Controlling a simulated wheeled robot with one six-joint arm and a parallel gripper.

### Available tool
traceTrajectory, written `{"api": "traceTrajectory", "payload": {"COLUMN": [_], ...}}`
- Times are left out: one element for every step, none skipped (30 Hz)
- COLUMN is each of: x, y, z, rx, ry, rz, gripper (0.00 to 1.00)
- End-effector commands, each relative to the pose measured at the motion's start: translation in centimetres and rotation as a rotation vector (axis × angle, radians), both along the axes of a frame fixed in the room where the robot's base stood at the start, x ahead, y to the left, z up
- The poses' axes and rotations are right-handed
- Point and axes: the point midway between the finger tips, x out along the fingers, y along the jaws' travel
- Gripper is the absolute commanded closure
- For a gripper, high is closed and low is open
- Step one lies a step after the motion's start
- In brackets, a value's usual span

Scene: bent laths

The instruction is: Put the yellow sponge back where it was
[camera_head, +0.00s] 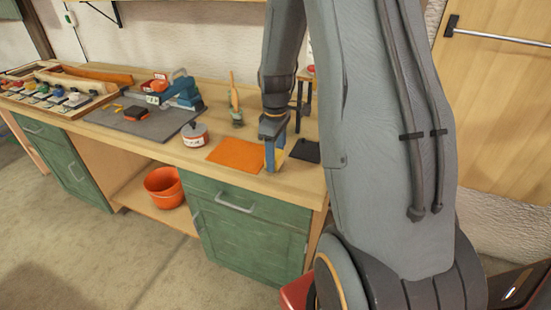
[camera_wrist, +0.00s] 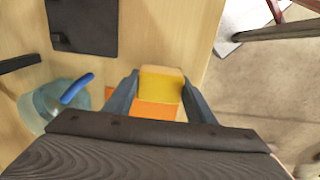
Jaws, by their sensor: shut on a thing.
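My gripper (camera_head: 275,146) points down over the front edge of the workbench, right of a flat orange mat (camera_head: 237,154). It is shut on the yellow sponge (camera_wrist: 161,84), which sits between the two fingers in the wrist view. I cannot tell whether the sponge touches the bench or mat.
A black square pad (camera_head: 306,151) lies to the right. A red and white tin (camera_head: 195,135) stands left of the mat. A jar holding a brush (camera_head: 237,118) stands behind. A grey mat (camera_head: 125,125) with tools lies further left.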

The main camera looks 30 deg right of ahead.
Motion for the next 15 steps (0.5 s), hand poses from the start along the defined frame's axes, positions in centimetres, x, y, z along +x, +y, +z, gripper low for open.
{"api": "traceTrajectory", "payload": {"x": [-0.1, -0.1, 0.0, 0.0, 0.0, 0.0, 0.0, 0.0, 0.0, 0.0, 0.0, 0.0, 0.0, 0.0, 0.0], "y": [0.0, 0.0, 0.0, 0.0, 0.0, 0.0, 0.0, 0.0, 0.0, 0.0, 0.0, 0.0, 0.0, 0.0, 0.0], "z": [-0.6, -0.9, -1.2, -1.4, -1.5, -1.6, -1.6, -1.6, -1.6, -1.6, -1.6, -1.6, -1.7, -1.7, -1.8], "rx": [0.001, 0.001, 0.000, 0.001, 0.000, 0.000, 0.000, 0.000, 0.000, 0.000, -0.001, -0.001, -0.001, 0.000, 0.000], "ry": [0.003, 0.002, 0.001, 0.001, 0.000, 0.000, 0.000, -0.001, -0.001, -0.001, -0.001, -0.001, -0.001, 0.000, 0.000], "rz": [0.000, 0.000, 0.000, 0.000, 0.000, 0.000, 0.000, 0.000, 0.000, 0.000, 0.000, 0.000, 0.000, 0.000, 0.000], "gripper": [0.74, 0.74, 0.74, 0.74, 0.74, 0.74, 0.74, 0.74, 0.74, 0.74, 0.74, 0.74, 0.74, 0.74, 0.74]}}
